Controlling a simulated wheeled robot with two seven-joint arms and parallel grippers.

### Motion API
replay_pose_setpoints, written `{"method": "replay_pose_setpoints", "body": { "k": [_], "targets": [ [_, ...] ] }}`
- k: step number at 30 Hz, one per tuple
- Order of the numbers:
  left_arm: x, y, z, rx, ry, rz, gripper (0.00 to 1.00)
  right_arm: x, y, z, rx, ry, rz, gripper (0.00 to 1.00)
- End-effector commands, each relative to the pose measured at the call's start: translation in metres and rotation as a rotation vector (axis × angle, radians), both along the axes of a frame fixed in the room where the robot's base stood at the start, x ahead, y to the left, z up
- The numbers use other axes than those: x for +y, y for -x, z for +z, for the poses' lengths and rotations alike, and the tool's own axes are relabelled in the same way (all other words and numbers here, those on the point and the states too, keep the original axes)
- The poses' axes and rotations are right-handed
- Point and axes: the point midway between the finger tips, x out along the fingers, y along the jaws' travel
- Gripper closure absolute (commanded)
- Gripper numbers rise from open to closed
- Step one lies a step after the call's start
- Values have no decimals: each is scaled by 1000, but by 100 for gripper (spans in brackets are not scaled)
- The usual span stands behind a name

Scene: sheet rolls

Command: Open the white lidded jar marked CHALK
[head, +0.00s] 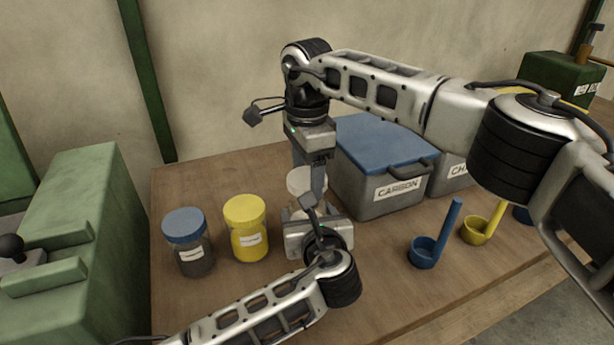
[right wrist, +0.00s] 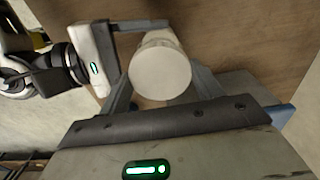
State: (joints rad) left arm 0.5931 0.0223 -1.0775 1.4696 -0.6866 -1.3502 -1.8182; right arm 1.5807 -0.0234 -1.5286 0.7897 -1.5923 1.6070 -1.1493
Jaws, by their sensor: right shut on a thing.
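The white lidded jar (head: 298,182) stands at the middle of the table. Most of it is hidden by my arms, and its marking does not show. From above, its round white lid (right wrist: 160,68) fills the space between the fingers of my right gripper (right wrist: 162,88). My right gripper (head: 312,182) comes down from above and is shut on the lid. My left gripper (head: 304,222) is low on the near side, pointing at the jar. One left finger reaches along the jar's side in the right wrist view, but its grip is hidden. I cannot see a gap under the lid.
A blue-lidded jar (head: 187,242) and a yellow jar (head: 246,228) stand left of my grippers. A grey CARBON bin (head: 385,190) with a blue lid is close behind on the right. A blue scoop (head: 428,251) and a yellow scoop (head: 478,230) lie right.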

Motion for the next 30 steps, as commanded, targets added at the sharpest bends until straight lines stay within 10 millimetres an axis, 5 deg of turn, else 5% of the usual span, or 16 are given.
{"method": "replay_pose_setpoints", "body": {
  "k": [6,12,13,16,25,30],
  "targets": [
    [0,0,-1,1,0,0,96,0,0,26,-1,0,0,63],
    [0,0,-1,1,0,0,96,0,0,27,0,0,1,63],
    [0,0,-1,1,0,0,30,0,0,27,0,0,1,63],
    [0,0,-1,1,0,0,7,0,0,27,0,0,1,63],
    [0,2,0,1,0,0,7,0,0,27,1,0,1,63],
    [-5,20,6,2,1,-3,7,0,0,30,0,0,1,63]
  ]
}}
